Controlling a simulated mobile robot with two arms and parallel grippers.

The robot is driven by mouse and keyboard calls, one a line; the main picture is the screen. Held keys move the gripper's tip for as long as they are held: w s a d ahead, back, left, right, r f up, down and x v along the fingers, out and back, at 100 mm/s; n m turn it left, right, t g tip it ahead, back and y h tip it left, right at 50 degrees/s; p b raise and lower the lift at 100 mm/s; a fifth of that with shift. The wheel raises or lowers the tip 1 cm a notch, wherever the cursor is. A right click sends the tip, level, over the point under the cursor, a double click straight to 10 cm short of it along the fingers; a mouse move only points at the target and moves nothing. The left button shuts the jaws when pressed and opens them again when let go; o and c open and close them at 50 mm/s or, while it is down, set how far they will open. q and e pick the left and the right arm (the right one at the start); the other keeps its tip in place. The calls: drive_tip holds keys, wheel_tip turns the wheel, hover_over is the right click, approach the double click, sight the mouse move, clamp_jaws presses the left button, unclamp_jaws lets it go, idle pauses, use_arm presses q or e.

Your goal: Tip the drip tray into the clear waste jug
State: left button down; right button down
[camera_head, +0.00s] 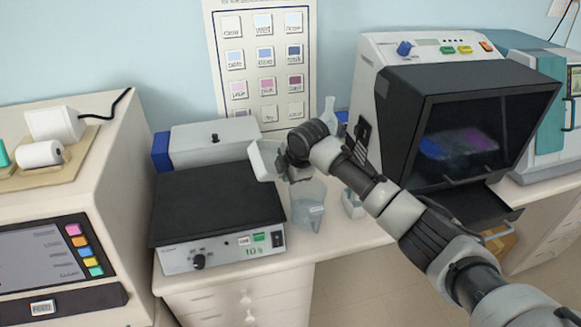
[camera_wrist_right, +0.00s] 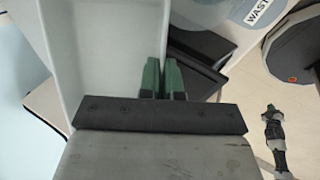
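The drip tray (camera_head: 264,161) is a pale, shallow, open tray, held up and looking tilted in the head view. It fills the left of the right wrist view (camera_wrist_right: 105,50), where no liquid can be made out in it. My right gripper (camera_head: 288,168) is shut on the tray's side wall, with its green fingertips (camera_wrist_right: 163,80) close together on it. The clear waste jug (camera_head: 307,208) stands upright on the counter, just below and right of the tray. Part of the labelled jug (camera_wrist_right: 238,8) shows at the top of the wrist view.
A black-topped hotplate device (camera_head: 215,205) stands left of the jug. A dark-hooded stainer machine (camera_head: 455,120) stands to the right. A small clear container (camera_head: 351,204) is right of the jug, and a clear bottle (camera_head: 329,112) stands behind. The counter's front edge is close to the jug.

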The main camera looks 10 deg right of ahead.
idle(0.3)
drive_tip(key=shift+a+g+h+p, duration=0.1)
drive_tip(key=shift+g+h+p, duration=0.3)
drive_tip(key=shift+h+p, duration=0.4)
drive_tip(key=shift+w+f+h+p, duration=0.1)
drive_tip(key=shift+f+h+p, duration=0.05)
drive_tip(key=shift+h+p, duration=0.2)
drive_tip(key=shift+a+f+n+g+h, duration=0.1)
drive_tip(key=shift+f+n+g+h, duration=0.25)
drive_tip(key=shift+g+h, duration=0.15)
drive_tip(key=shift+a+f+g+h+b, duration=0.1)
drive_tip(key=shift+f+g+h+b, duration=0.2)
drive_tip(key=shift+h, duration=0.05)
drive_tip(key=shift+w+f+n+g+h+b, duration=0.1)
drive_tip(key=shift+f+n+g+h+b, duration=0.15)
drive_tip(key=shift+h+b, duration=0.4)
drive_tip(key=shift+f+g+h+b, duration=0.15)
drive_tip(key=shift+g+h+b, duration=0.2)
drive_tip(key=shift+h+b, duration=0.25)
